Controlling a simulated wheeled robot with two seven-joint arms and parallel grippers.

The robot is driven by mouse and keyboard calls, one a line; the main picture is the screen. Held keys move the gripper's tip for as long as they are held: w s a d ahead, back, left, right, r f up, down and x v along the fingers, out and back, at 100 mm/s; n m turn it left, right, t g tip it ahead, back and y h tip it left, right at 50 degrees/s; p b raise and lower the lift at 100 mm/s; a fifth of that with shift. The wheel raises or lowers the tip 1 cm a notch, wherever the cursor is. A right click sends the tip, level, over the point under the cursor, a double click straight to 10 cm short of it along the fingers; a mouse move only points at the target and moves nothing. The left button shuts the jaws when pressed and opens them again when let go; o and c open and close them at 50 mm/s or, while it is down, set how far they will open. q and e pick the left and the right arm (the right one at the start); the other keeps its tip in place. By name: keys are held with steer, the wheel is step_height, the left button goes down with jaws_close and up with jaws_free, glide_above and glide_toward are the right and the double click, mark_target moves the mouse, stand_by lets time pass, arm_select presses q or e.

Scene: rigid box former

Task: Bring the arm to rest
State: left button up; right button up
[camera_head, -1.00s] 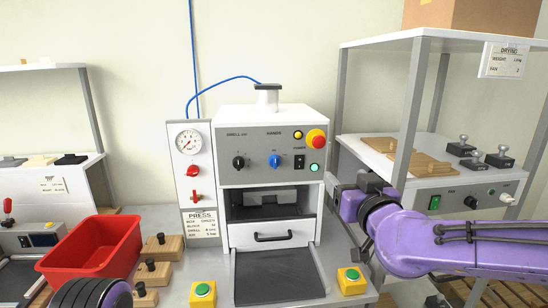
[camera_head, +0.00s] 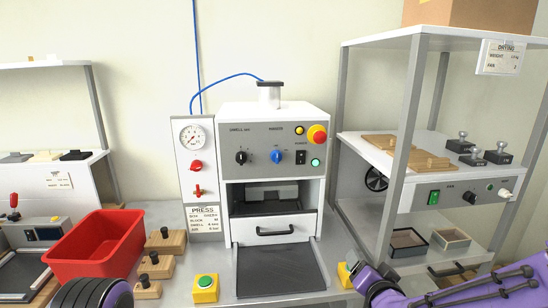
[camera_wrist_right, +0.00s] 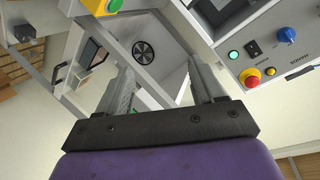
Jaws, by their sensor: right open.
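My purple right arm (camera_head: 400,292) comes in low from the right edge in the head view, in front of the table's right part. In the right wrist view my right gripper (camera_wrist_right: 160,78) has its two grey fingers apart with nothing between them. The white press (camera_wrist_right: 240,25) with its red, yellow and blue controls is beyond and right of the fingers there. The same press (camera_head: 270,145) stands upright in the middle of the head view, apart from my arm. A dark rounded part of my left arm (camera_head: 92,293) shows at the bottom left; its gripper is out of view.
A yellow box with a green button (camera_head: 205,289) stands before the press; another is partly hidden near my right arm. A red bin (camera_head: 96,245) and wooden blocks (camera_head: 165,242) stand left. A drying rack (camera_head: 408,110) with posts stands right, holding two small trays (camera_head: 408,242) below.

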steer(key=s+d+f+m+g+h, duration=0.1)
steer(key=s+d+f+g, duration=0.15)
steer(key=f, duration=0.55)
steer(key=s+d+f+g, duration=0.1)
steer(key=s+f, duration=0.3)
steer(key=f, duration=0.4)
steer(key=s+d+f+n+g+b, duration=0.1)
steer(key=s+d+f+g, duration=0.2)
steer(key=s+f, duration=0.8)
steer(key=s+d+f+n+g+h+b, duration=0.1)
steer(key=s+f+g, duration=0.3)
steer(key=s+f, duration=0.6)
steer(key=s+d+b, duration=0.1)
steer(key=s, duration=0.5)
steer(key=shift+s+d+f+g, duration=0.15)
steer(key=shift+d+f+g, duration=0.2)
steer(key=shift+d+f, duration=0.05)
